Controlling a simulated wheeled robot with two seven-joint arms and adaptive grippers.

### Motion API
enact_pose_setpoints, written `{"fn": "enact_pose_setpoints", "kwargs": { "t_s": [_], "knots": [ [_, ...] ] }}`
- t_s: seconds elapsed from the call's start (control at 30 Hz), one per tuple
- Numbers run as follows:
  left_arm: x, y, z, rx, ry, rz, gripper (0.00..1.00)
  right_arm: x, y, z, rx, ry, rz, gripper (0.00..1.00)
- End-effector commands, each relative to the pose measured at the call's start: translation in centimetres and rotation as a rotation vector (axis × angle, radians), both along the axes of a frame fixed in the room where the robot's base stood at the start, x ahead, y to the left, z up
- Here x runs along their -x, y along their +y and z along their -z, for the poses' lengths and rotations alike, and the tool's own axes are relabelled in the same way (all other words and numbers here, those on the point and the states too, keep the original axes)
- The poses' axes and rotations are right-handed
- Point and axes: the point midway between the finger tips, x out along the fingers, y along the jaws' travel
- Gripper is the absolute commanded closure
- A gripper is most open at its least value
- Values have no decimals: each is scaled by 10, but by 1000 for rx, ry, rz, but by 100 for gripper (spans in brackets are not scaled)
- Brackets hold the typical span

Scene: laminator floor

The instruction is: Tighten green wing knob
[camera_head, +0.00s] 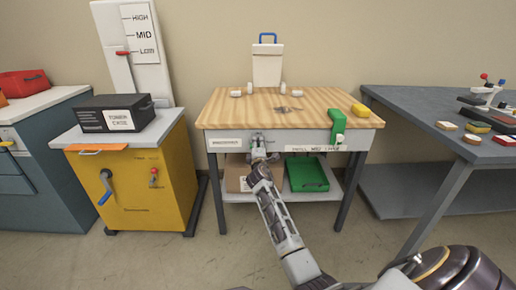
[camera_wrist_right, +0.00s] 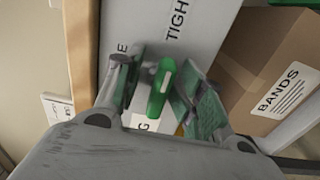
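The green wing knob (camera_wrist_right: 161,88) shows in the right wrist view, on the pale front panel of the wooden-topped table (camera_head: 225,110). My right gripper (camera_wrist_right: 162,92) is open, with one finger on each side of the knob. Gaps show between the knob and both fingers, and I cannot tell whether either touches it. In the head view my right gripper (camera_head: 258,146) is at the table's front panel and hides the knob. A label on the panel partly reads "TIGH". My left gripper is not in view.
A green clamp-like part (camera_head: 338,125) is at the table's right front corner. Below are a green bin (camera_head: 306,174) and a cardboard box (camera_wrist_right: 275,70) labelled "BANDS". A yellow cabinet (camera_head: 135,185) stands left, a dark bench (camera_head: 420,105) right. Floor in front is clear.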

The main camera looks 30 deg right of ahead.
Motion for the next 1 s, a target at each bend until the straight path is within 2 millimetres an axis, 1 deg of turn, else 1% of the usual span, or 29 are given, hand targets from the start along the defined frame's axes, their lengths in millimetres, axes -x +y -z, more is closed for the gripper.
{"fn": "enact_pose_setpoints", "kwargs": {
  "t_s": [0.17, 0.37, 1.0],
  "knots": [
    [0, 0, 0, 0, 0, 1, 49, 2, 0, -1, 2, -1, 2, 64],
    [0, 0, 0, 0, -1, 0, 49, 11, 7, 1, 1, 2, 0, 64],
    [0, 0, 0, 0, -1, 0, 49, 64, 41, 2, 0, 2, -1, 64]
  ]
}}
